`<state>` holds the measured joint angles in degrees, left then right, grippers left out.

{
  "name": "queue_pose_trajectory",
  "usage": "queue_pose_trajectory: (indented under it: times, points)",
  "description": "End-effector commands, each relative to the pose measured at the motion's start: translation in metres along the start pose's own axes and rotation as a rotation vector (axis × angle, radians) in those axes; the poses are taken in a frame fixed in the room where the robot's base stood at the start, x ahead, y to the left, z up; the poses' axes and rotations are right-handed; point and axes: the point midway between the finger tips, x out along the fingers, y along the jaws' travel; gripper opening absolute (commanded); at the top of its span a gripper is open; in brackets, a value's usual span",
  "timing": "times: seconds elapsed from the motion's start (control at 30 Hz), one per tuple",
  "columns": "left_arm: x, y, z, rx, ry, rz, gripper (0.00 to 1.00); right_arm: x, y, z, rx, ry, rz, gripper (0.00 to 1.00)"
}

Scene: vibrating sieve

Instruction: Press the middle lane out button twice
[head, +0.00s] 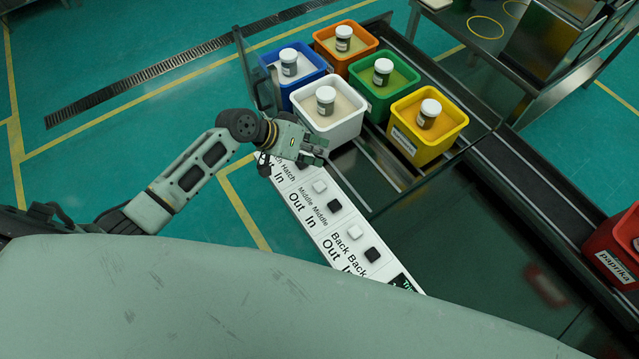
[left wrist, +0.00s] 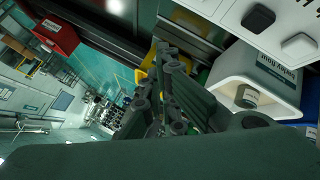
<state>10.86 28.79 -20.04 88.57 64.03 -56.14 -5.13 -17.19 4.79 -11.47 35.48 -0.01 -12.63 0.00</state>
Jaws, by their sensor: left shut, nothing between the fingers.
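The white button panel (head: 310,222) runs diagonally in the head view, with Out and In labels. The middle lane out button (head: 319,186) is white and stands uncovered. The black middle in button (head: 334,205) is beside it. My left gripper (head: 320,155) is shut and empty, above the hatch end of the panel, apart from the middle out button and near the white bin. It hides the hatch buttons. In the left wrist view its fingers (left wrist: 166,58) show, with a black button (left wrist: 258,17) and a white button (left wrist: 299,46) at upper right; their lane is unclear.
White (head: 345,128), blue (head: 272,58), orange (head: 324,50), green (head: 384,112) and yellow (head: 436,148) bins with lidded jars stand beyond the panel. A red paprika bin (head: 612,262) sits at the right. The back out button (head: 354,231) and back in button (head: 372,255) are nearer me.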

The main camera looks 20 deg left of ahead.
Motion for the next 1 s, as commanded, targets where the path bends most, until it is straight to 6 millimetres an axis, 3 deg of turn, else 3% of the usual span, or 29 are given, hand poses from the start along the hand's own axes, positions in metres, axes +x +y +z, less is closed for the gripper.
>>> queue_pose_trajectory:
  times: [0.33, 0.77, 1.0]
  points:
    - [0.008, -0.005, 0.006, 0.0, 0.0, 0.0, 0.0, 0.011, -0.001, 0.001, 0.0, 0.001, -0.001, 0.0]
    - [0.049, -0.035, 0.036, 0.0, 0.0, -0.001, 0.0, 0.064, -0.008, 0.004, 0.003, 0.003, -0.008, 0.0]
    - [0.062, -0.044, 0.045, 0.0, 0.0, 0.0, 0.0, 0.077, -0.008, 0.005, 0.003, 0.003, -0.008, 0.0]
